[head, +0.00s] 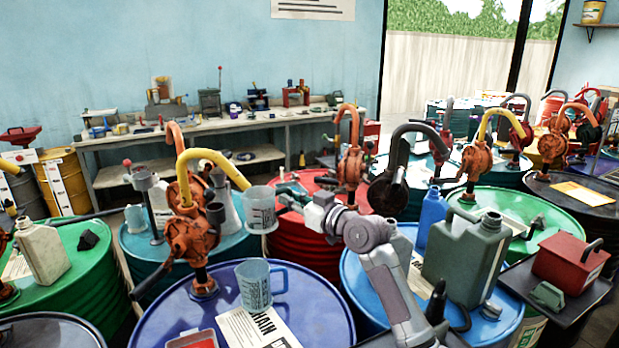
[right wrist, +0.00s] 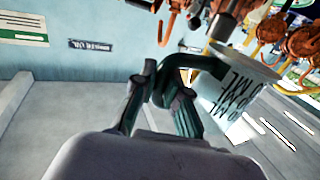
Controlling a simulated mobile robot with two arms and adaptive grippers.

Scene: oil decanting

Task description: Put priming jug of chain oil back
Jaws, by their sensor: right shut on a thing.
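My right gripper (head: 291,194) has dark green fingers and is shut on the handle of a clear measuring jug (head: 260,208). The jug is upright, beside the yellow spout of an orange pump, above the blue-purple drum (head: 318,300) with a "CHAIN" label. A pale ring shows at the jug's base; I cannot tell whether they touch. In the right wrist view the fingers (right wrist: 165,92) close around the jug's handle, and the jug (right wrist: 232,95) shows dark markings. A second clear bluish jug (head: 254,285) stands on the drum top. My left gripper is not in view.
The orange pump (head: 190,225) rises from the drum beside the jugs. A red tray (head: 193,340) lies at the drum's front. A green canister (head: 465,258) stands on the light-blue drum at right. Other drums and pumps crowd closely around. A workbench (head: 235,125) is behind.

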